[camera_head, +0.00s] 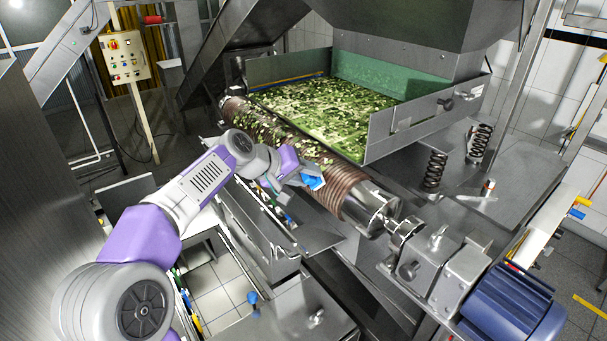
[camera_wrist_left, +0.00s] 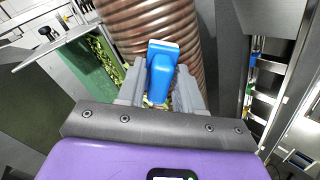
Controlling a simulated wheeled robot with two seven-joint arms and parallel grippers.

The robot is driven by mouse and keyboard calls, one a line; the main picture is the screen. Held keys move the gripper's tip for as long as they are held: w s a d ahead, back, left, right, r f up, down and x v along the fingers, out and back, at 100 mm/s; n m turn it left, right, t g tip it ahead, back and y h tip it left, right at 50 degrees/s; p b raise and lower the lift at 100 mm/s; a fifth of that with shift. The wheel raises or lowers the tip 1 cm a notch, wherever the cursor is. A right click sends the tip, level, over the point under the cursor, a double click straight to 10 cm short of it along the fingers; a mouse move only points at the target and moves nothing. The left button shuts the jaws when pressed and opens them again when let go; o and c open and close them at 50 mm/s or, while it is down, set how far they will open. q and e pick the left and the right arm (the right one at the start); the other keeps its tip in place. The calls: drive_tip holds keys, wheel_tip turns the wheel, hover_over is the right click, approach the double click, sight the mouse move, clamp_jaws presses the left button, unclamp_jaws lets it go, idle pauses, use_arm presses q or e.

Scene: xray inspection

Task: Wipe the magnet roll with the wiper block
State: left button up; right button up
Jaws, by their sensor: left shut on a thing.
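The magnet roll (camera_head: 345,185) is a ribbed brown cylinder with a shiny metal end. It runs diagonally below the tray, with green bits on its upper left part. In the left wrist view the ribbed roll (camera_wrist_left: 150,18) lies just beyond the fingers. My left gripper (camera_head: 305,180) is at the front side of the roll, shut on the blue wiper block (camera_head: 313,183). The block also shows between the fingers in the left wrist view (camera_wrist_left: 161,72). It is close to the roll; whether it touches is hard to tell. My right gripper is not in view.
A metal tray (camera_head: 383,133) full of green leafy bits stands behind the roll. A blue motor (camera_head: 512,305) and bearing block (camera_head: 437,262) sit at its right end. Springs (camera_head: 435,171) stand at the right. A metal chute (camera_head: 262,215) lies below the gripper.

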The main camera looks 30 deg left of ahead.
use_arm(q)
drive_tip(key=shift+a, duration=0.1)
drive_tip(key=shift+w+a+f, duration=0.1)
drive_tip(key=shift+w+a, duration=0.15)
drive_tip(key=shift+a, duration=0.25)
drive_tip(key=shift+w+a+f, duration=0.1)
drive_tip(key=shift+w+a, duration=0.15)
drive_tip(key=shift+a, duration=0.25)
drive_tip(key=shift+s+d, duration=0.25)
drive_tip(key=shift+d, duration=0.35)
drive_tip(key=shift+s+d, duration=0.2)
drive_tip(key=shift+d, duration=0.4)
